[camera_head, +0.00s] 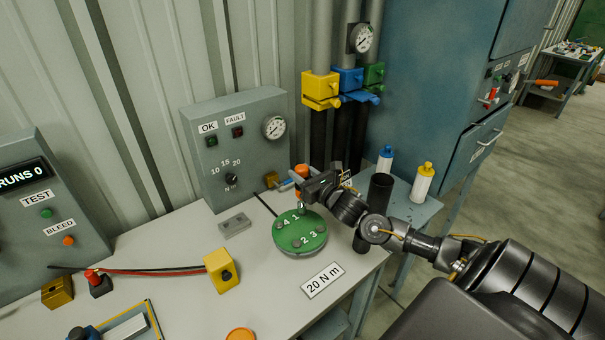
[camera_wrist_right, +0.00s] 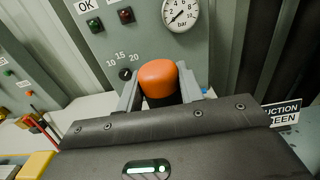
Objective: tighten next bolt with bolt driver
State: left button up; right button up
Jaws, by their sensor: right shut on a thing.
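A round green flange (camera_head: 300,236) with numbered bolts lies on the grey bench. My right gripper (camera_head: 300,182) is shut on the bolt driver, whose orange top (camera_head: 301,170) sticks up between the fingers. The driver stands about upright over the flange's far side, near bolt 1 (camera_head: 300,208); whether its tip sits on the bolt is hard to tell. In the right wrist view the driver's orange cap (camera_wrist_right: 158,80) shows between both fingers. My left gripper is not in view.
A control box (camera_head: 240,150) with a dial, lamps and a gauge stands behind the flange. A grey block (camera_head: 235,225), a yellow block (camera_head: 222,270) and a "20 N m" label (camera_head: 323,281) lie around it.

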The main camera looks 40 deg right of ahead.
jog(key=shift+f+b, duration=0.65)
jog(key=shift+f, duration=0.1)
dwell(0.7)
jog(key=shift+s+a+f, duration=0.15)
jog(key=shift+f, duration=0.35)
dwell(1.5)
jog(key=shift+r, duration=0.15)
jog(key=shift+r+p, duration=0.4)
jog(key=shift+r, duration=0.2)
jog(key=shift+r+p, duration=1.8)
jog(key=shift+r, duration=1.1)
jog(key=shift+f, duration=0.1)
